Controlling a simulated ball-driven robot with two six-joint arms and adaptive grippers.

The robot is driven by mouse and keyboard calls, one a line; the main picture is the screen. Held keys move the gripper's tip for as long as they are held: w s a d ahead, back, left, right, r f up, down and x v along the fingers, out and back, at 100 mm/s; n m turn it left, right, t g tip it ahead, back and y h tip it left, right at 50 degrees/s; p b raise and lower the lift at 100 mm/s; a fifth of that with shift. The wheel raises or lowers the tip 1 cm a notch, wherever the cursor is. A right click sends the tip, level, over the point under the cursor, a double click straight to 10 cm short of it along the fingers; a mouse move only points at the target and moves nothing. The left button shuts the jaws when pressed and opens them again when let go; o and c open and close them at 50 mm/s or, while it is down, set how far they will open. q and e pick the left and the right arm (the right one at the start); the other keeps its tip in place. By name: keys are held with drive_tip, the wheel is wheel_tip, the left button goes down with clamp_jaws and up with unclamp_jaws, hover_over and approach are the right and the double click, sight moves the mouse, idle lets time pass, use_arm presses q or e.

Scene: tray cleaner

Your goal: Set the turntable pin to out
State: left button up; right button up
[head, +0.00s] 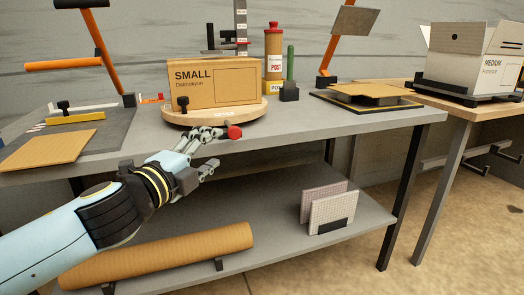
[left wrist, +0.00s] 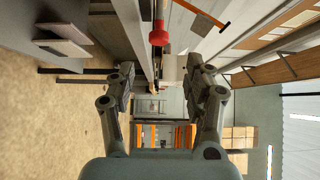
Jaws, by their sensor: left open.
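The round wooden turntable (head: 176,117) sits at the front edge of the grey bench, carrying a cardboard box marked SMALL (head: 190,88). My left gripper (head: 216,150) is open in front of that edge, close to the knob. In the left wrist view, the red knob (left wrist: 159,36) lies beyond and between the spread fingers (left wrist: 160,78), with a visible gap on each side. Whether the pin is in or out cannot be told. My right gripper is not in view.
A black clamp knob (head: 183,102) stands at the turntable's left. A red-capped bottle (head: 273,58) and a green item (head: 290,65) stand behind. A lower shelf (head: 270,240) holds a cardboard roll (head: 160,256) and upright panels (head: 331,213).

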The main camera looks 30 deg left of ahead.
sight(232, 133)
use_arm(q)
drive_tip(key=w+p, duration=0.1)
drive_tip(key=w, duration=0.2)
drive_tip(key=w+p, duration=0.1)
drive_tip(key=w, duration=0.2)
drive_tip(key=w+a+p, duration=0.1)
drive_tip(key=w, duration=0.2)
drive_tip(key=shift+w+a, duration=0.1)
drive_tip(key=shift+w, duration=0.15)
drive_tip(key=shift+w+f, duration=0.1)
drive_tip(key=shift+w, duration=0.5)
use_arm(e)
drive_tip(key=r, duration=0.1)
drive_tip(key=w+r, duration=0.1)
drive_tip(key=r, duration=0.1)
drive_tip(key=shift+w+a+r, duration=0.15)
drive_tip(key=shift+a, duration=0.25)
use_arm(q)
drive_tip(key=c, duration=0.8)
clamp_jaws()
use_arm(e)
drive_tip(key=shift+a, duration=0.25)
